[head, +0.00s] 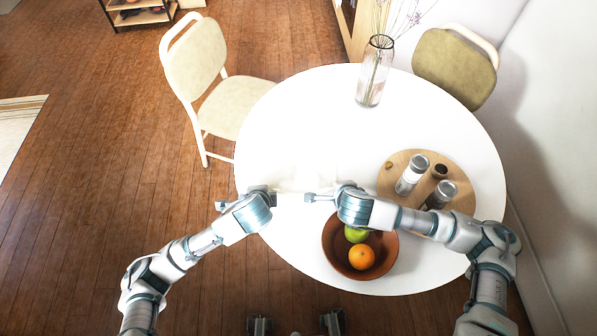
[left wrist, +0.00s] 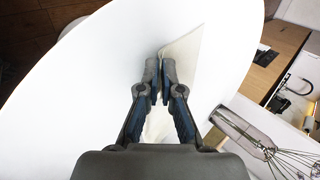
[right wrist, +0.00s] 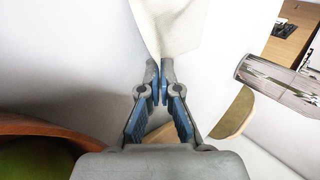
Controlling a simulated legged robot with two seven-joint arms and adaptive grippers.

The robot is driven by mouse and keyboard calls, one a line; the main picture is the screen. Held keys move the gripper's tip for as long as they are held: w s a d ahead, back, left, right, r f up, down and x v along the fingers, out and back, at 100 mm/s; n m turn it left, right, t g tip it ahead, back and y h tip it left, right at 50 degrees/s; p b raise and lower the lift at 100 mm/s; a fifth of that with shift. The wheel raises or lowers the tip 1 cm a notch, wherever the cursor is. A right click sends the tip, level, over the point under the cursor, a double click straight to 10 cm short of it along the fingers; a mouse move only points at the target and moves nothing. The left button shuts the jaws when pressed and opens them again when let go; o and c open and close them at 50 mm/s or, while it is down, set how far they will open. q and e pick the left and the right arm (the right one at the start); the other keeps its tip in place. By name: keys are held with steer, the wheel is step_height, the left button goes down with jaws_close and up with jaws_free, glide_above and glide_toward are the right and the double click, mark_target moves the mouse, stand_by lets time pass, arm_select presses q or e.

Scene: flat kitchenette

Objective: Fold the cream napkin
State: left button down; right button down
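The cream napkin (head: 317,176) is faint against the white table, in the area around and between my two grippers. In the left wrist view a flat part of the napkin (left wrist: 184,52) spreads from the fingertips, and some pale cloth shows between the fingers. My left gripper (left wrist: 160,76) is closed on its edge. In the right wrist view the napkin (right wrist: 168,24) narrows in creases down to the fingertips. My right gripper (right wrist: 160,76) is closed on that gathered part. The napkin's full outline is too washed out to tell.
A brown bowl (head: 334,258) with an orange (head: 361,257) and a green apple (head: 356,234) sits close by my right gripper. A round wooden tray (head: 398,165) holds shakers at right. A glass vase (head: 372,80) stands at the back. The table's left side is clear.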

arm_select(q)
steer(key=c, duration=1)
jaws_free()
steer(key=shift+c, duration=0.2)
arm_select(e)
steer(key=c, duration=1)
jaws_free()
steer(key=shift+c, duration=0.2)
arm_select(q)
steer(key=w+v, duration=0.1)
steer(key=v, duration=0.9)
steer(key=shift+s+r, duration=0.3)
steer(key=shift+r, duration=0.3)
arm_select(e)
steer(key=w+v, duration=0.1)
steer(key=v, duration=0.9)
steer(key=shift+s+r, duration=0.3)
steer(key=shift+r, duration=0.4)
